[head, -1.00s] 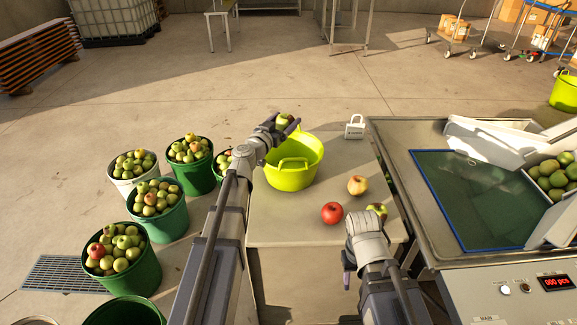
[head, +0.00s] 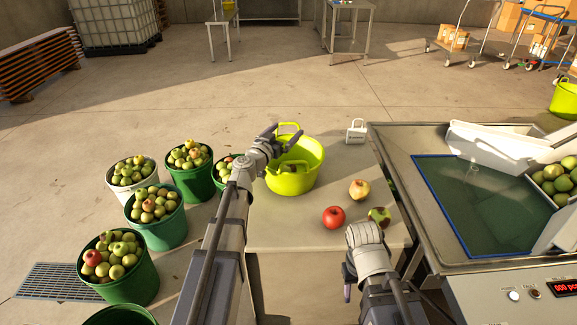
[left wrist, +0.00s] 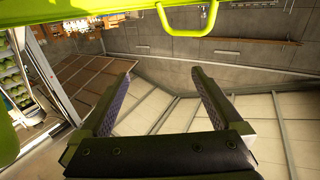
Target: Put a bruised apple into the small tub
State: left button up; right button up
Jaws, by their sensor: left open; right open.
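The small yellow-green tub (head: 311,172) stands on the table, and its rim and handle (left wrist: 188,30) show in the left wrist view. My left gripper (head: 271,138) is open at the tub's rim. In the left wrist view nothing is between its fingers (left wrist: 163,85). I cannot make out an apple inside the tub. On the table are a red apple (head: 333,217), a pale yellow-red apple (head: 359,190) and a green apple with a dark brown patch (head: 380,216). My right gripper (head: 347,290) is open and low by the table's front edge.
Several buckets of apples (head: 120,265) stand on the floor left of the table (head: 280,225).

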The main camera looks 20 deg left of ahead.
pick_arm(q)
jog(key=v, duration=0.7)
jog(key=shift+s, duration=0.4)
jog(key=shift+a, duration=0.1)
